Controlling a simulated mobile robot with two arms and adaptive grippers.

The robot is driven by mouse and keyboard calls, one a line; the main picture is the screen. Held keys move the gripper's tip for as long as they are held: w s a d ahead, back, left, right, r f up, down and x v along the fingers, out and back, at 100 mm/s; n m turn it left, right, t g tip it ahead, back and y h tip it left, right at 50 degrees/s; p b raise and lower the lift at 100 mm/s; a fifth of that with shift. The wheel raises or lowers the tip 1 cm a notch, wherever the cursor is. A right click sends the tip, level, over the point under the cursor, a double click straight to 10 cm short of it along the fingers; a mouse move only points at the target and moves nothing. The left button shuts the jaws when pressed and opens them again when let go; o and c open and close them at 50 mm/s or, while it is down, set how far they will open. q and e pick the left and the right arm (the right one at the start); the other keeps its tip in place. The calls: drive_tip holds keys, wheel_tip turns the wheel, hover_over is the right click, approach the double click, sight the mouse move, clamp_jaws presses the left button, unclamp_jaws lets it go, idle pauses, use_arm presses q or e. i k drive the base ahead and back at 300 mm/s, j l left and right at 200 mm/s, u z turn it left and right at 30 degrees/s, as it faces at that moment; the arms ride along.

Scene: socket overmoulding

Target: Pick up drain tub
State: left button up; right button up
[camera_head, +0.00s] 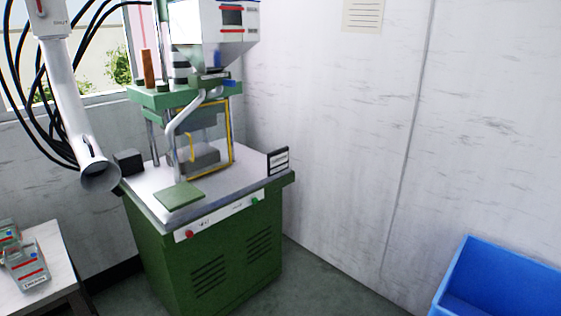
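A blue open-topped tub (502,280) stands at the lower right, cut off by the bottom and right edges of the view. Its rim and part of its inner walls show, and what I see of the inside looks empty. Its base is out of view. I cannot tell for sure that it is the drain tub. Neither of my grippers is in view, and nothing is touching the visible part of the tub.
A green moulding machine (222,262) stands at centre-left. A white pipe with a flared end (100,177) and black cables hang left of it. A white table (50,262) holding small grey boxes is at lower left. Grey floor (330,292) lies clear between machine and tub.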

sight(25, 259)
drive_tip(key=u, duration=1.95)
